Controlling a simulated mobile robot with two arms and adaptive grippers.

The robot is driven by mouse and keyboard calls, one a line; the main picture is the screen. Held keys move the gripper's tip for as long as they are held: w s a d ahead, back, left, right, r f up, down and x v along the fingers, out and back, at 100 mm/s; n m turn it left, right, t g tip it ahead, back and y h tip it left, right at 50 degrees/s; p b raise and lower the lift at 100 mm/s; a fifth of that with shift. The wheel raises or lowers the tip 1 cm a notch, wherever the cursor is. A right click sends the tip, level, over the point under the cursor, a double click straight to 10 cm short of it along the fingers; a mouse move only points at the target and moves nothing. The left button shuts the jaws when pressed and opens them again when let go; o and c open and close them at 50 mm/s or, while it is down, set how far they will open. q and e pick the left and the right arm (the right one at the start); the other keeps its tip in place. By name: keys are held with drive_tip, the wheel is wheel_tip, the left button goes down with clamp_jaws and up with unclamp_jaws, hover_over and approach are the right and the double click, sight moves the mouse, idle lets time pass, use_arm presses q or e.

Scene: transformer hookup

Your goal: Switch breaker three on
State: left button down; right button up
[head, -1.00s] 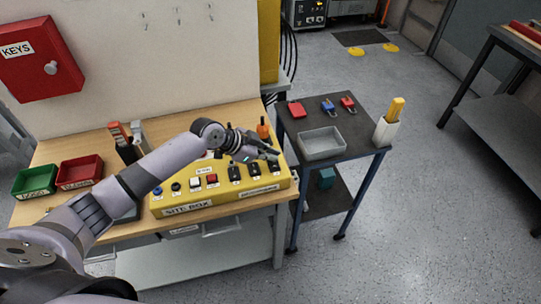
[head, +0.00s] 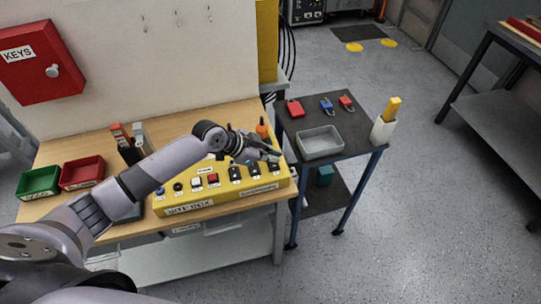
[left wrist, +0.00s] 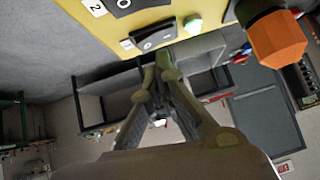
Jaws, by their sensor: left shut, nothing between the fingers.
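The yellow site box (head: 190,205) lies on the wooden bench, with a row of black breakers on its right part. My left gripper (head: 274,156) is over the right end of that row, shut and empty. In the left wrist view its fingertips (left wrist: 163,62) meet just below a black breaker (left wrist: 150,40) marked O; whether they touch it I cannot tell. Another black breaker (left wrist: 135,6) beside a label 2 is cut by the top edge. My right gripper is out of view.
An orange knob (left wrist: 277,40) stands up close to the gripper, at the box's far right. Green (head: 38,182) and red (head: 81,173) bins sit left on the bench. A dark side table (head: 345,120) with a grey tray (head: 320,142) and padlocks stands to the right.

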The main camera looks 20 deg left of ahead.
sight(272, 165)
use_arm(q)
wheel_tip(272, 165, up, 4)
drive_tip(key=shift+w+f+p, duration=0.15)
drive_tip(key=shift+f+p, duration=0.05)
drive_tip(key=shift+p, duration=0.9)
drive_tip(key=shift+s+a+b, duration=0.3)
drive_tip(key=shift+a+b, duration=0.55)
drive_tip(key=shift+a, duration=0.1)
drive_tip(key=w+b+v, duration=0.1)
drive_tip(key=b+v, duration=0.1)
drive_tip(key=v, duration=0.6)
drive_tip(key=shift+a+r, duration=0.25)
drive_tip(key=shift+r, duration=0.1)
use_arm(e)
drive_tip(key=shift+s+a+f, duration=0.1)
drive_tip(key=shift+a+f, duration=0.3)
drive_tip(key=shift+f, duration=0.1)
